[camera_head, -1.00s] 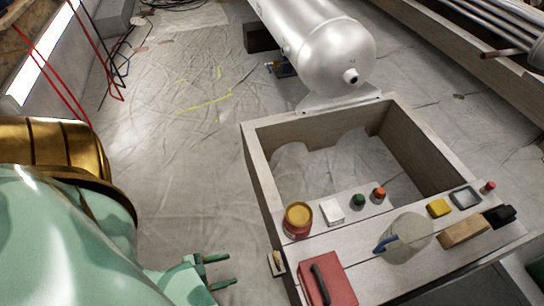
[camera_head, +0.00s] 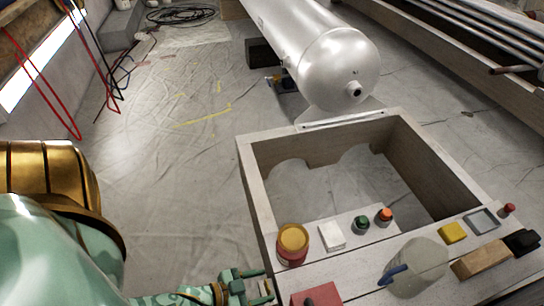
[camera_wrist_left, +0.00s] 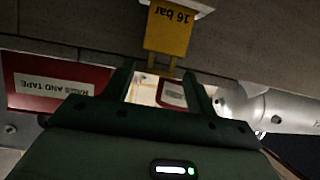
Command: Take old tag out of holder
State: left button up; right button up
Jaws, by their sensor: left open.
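The old tag (camera_wrist_left: 168,32) is a yellow plate reading "16 bar", upside down in the left wrist view. Its upper end in that view meets a pale holder (camera_wrist_left: 196,7) on the side of the wooden frame. My left gripper (camera_wrist_left: 159,68) is open, its two dark green fingers pointing at the tag, with the tag's lower end close to the tips and roughly between them. No contact is clear. In the head view my left gripper (camera_head: 264,284) is at the frame's left outer side and largely covers the tag and holder. My right gripper is not in view.
A silver tank (camera_head: 335,70) lies behind.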

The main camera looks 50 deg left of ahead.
pick_arm(q)
jog(key=shift+w+d+f, duration=0.1)
jog(key=shift+w, duration=0.25)
grip_shut()
